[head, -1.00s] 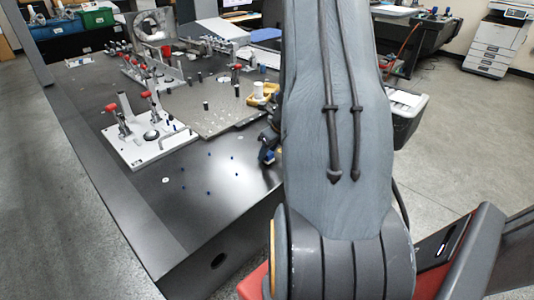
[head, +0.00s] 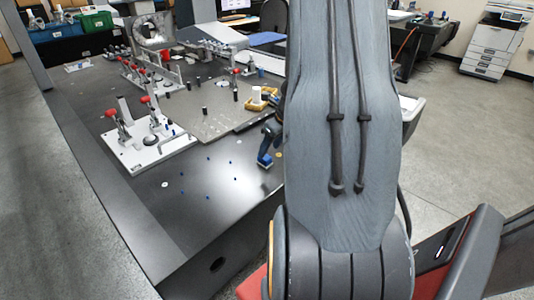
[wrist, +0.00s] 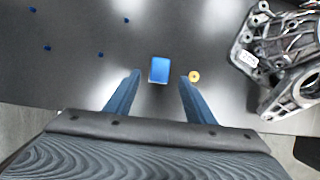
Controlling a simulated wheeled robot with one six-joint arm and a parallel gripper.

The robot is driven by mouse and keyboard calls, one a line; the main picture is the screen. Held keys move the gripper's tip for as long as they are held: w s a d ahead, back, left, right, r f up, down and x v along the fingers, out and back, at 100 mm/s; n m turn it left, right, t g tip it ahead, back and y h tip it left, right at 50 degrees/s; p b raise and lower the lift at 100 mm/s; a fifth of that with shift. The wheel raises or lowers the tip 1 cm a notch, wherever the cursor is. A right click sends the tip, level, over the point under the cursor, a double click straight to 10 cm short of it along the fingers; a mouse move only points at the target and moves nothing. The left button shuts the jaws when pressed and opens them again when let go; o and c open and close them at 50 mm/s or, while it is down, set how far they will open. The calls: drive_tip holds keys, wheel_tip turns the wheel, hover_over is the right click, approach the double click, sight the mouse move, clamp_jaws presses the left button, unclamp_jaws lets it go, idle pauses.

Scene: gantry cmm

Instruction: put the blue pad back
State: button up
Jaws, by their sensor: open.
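The blue pad (wrist: 159,70) is a small bright blue block on the dark table, near the middle of the wrist view. My gripper (wrist: 160,77) is open, with one blue finger to the left of the pad and one to the right. The pad shows in the gap at the fingertips, and a gap is seen between it and each finger. In the head view my gripper (head: 267,150) is low over the table's near right edge, partly hidden by my arm. There I cannot clearly tell the pad from the blue fingers.
A grey metal casting (wrist: 285,55) stands further right. Small blue dots (wrist: 47,48) are on the table at left. A white fixture plate with red-handled clamps (head: 150,147) stands further left in the head view.

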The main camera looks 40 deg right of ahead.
drive_tip(key=v, duration=0.6)
drive_tip(key=a+r+n+g+y, duration=0.1)
drive_tip(key=a+r+n+g, duration=0.15)
drive_tip(key=a+n, duration=1.45)
drive_tip(key=s+a+r+n+g, duration=0.1)
drive_tip(key=s+a+n, duration=0.4)
drive_tip(key=a+n, duration=0.3)
drive_tip(key=s+a+r+n+h, duration=0.1)
drive_tip(key=s+a+r+n, duration=0.1)
drive_tip(key=s+a+n, duration=0.4)
drive_tip(key=a+n, duration=0.2)
drive_tip(key=n, duration=0.2)
drive_tip(key=shift+g+p, duration=0.3)
drive_tip(key=shift+g, duration=0.05)
